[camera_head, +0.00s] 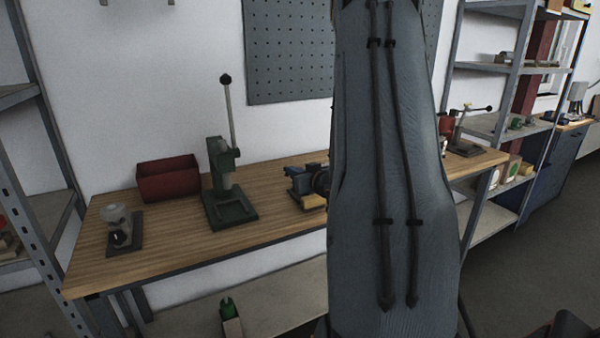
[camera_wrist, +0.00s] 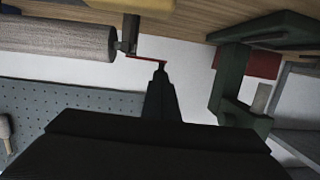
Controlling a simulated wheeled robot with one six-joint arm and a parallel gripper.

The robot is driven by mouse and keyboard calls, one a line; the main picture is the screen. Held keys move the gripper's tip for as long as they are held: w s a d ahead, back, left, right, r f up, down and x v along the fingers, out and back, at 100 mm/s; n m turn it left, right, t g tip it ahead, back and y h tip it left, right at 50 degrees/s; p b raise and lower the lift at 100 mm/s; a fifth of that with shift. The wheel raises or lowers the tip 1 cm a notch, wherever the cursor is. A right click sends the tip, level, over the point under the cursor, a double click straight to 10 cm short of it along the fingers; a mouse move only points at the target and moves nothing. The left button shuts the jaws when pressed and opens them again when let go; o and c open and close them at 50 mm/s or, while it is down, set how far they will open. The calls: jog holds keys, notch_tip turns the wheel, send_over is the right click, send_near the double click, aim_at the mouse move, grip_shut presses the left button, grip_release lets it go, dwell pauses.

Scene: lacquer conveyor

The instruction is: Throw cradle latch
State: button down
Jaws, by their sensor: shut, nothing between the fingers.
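In the wrist view, which shows the bench upside down, my gripper (camera_wrist: 160,66) is shut and empty. Its tip is at the end of a thin red lever (camera_wrist: 146,57); I cannot tell whether they touch. The lever joins a small dark bracket (camera_wrist: 129,34) beside the end of a grey cylinder (camera_wrist: 62,39). The lever may be the cradle latch, but no label shows. In the head view, my arm covers the middle of the bench and hides the gripper and lever.
A small glass-topped device (camera_head: 121,232) is at the left. A blue and yellow machine (camera_head: 304,188) is beside my arm. Metal shelves (camera_head: 497,68) stand at right.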

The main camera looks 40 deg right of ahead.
jog(key=shift+w, duration=0.2)
jog(key=shift+w+a+b, duration=0.3)
jog(key=shift+w+a, duration=0.45)
jog(key=shift+w, duration=0.35)
jog(key=shift+s+a, duration=0.1)
jog(key=s+a+r, duration=0.1)
jog(key=s+a, duration=0.2)
jog(key=s, duration=0.3)
jog(key=s+a+r, duration=0.2)
jog(key=s, duration=0.4)
jog(key=shift+a+b, duration=0.35)
jog(key=shift+a, duration=0.05)
